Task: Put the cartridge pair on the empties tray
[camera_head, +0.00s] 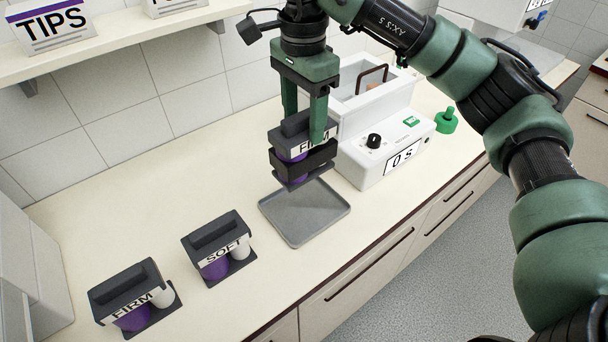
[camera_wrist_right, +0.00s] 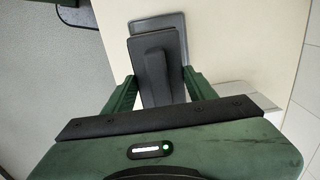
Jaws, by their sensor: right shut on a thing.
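My right gripper (camera_head: 305,120) is shut on a dark cartridge pair (camera_head: 292,127) with a white label, partly hidden by the fingers, and purple below. The pair hangs upright above the back part of a grey tray (camera_head: 316,228) on the counter. The tray's visible part is bare. In the right wrist view the pair's dark top (camera_wrist_right: 158,65) sits between the green fingers (camera_wrist_right: 158,88), with the tray's rim (camera_wrist_right: 157,20) beyond it. Two more cartridge pairs stand on the counter, one marked SOFT (camera_head: 217,246) and one marked FIRM (camera_head: 134,296). My left gripper is not in view.
A white device (camera_head: 385,140) with a black knob and a "0 s" display stands right of the tray, with a green part (camera_head: 446,121) beside it. A shelf (camera_head: 110,40) with a TIPS box (camera_head: 52,24) runs along the wall. The counter's front edge is close to the tray.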

